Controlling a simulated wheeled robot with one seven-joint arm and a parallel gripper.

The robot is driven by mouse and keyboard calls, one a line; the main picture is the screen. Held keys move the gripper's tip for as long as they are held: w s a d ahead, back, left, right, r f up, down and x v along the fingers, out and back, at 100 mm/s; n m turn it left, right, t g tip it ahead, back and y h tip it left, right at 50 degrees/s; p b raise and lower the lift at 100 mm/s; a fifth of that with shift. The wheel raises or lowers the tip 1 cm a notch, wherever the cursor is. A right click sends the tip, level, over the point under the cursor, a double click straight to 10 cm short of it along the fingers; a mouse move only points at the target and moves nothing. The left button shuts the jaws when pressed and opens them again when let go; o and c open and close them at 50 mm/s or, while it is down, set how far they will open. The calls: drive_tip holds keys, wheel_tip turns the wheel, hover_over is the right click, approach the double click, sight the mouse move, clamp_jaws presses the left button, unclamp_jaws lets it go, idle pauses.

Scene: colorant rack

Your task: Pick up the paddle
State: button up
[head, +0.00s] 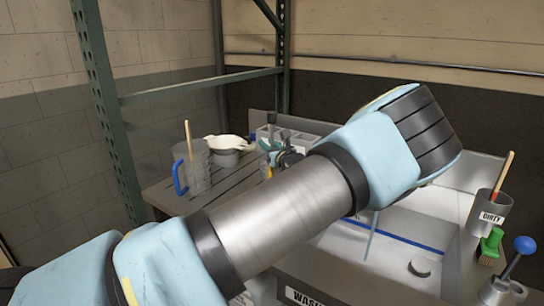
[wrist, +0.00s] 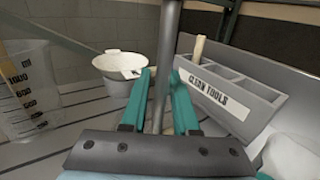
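My gripper shows in the wrist view (wrist: 160,80), its two teal fingers apart. A grey upright rod (wrist: 166,40) passes between them, with a gap at the left finger; contact with the right finger cannot be told. I cannot tell whether this rod is the paddle. A wooden handle (wrist: 198,48) stands in the grey "CLEAN TOOLS" caddy (wrist: 235,100) to the right. In the head view a wooden handle (head: 188,138) stands in a clear jug (head: 195,170) with a blue grip. My arm hides much around the gripper there.
A white bowl (wrist: 122,70) stands left of the fingers. The graduated jug (wrist: 28,100) is further left. In the head view, a sink (head: 400,225) lies right, with a "DIRTY" cup (head: 491,213), a green brush (head: 490,248) and a blue-knobbed tool (head: 524,246) beside it. A rack post (head: 110,120) stands left.

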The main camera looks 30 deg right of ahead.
clamp_jaws()
drive_tip(key=shift+r, duration=0.1)
idle(0.4)
